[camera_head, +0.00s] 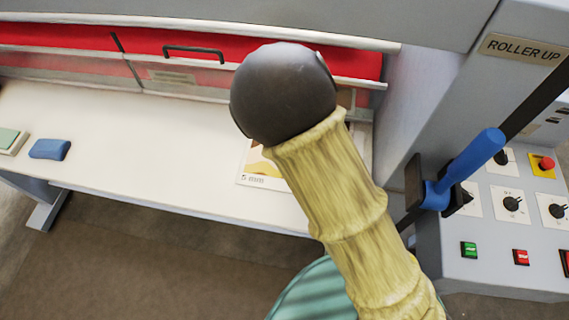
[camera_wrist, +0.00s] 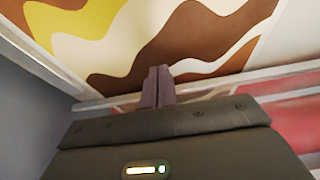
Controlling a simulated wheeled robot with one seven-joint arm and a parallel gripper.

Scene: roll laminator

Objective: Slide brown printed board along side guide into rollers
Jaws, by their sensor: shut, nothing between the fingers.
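The printed board (camera_head: 262,174) lies on the white table at its right end, mostly hidden behind my arm; a white margin and a yellow patch show. In the wrist view the board (camera_wrist: 100,38) has brown, yellow and white wavy shapes and fills the top. My gripper (camera_wrist: 158,82) is shut and empty, its fingertips over the board's brown area; I cannot tell whether they touch it. A pale strip (camera_wrist: 38,58), perhaps the side guide, runs along the board's left edge there. In the head view my arm hides the gripper. The rollers are not clearly visible.
The red-backed laminator front (camera_head: 75,48) with a black handle (camera_head: 195,51) spans the table's back. A control cabinet with a blue-handled lever (camera_head: 470,165) stands at right. A blue block (camera_head: 50,149) lies at far left. The table's middle (camera_head: 140,130) is clear.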

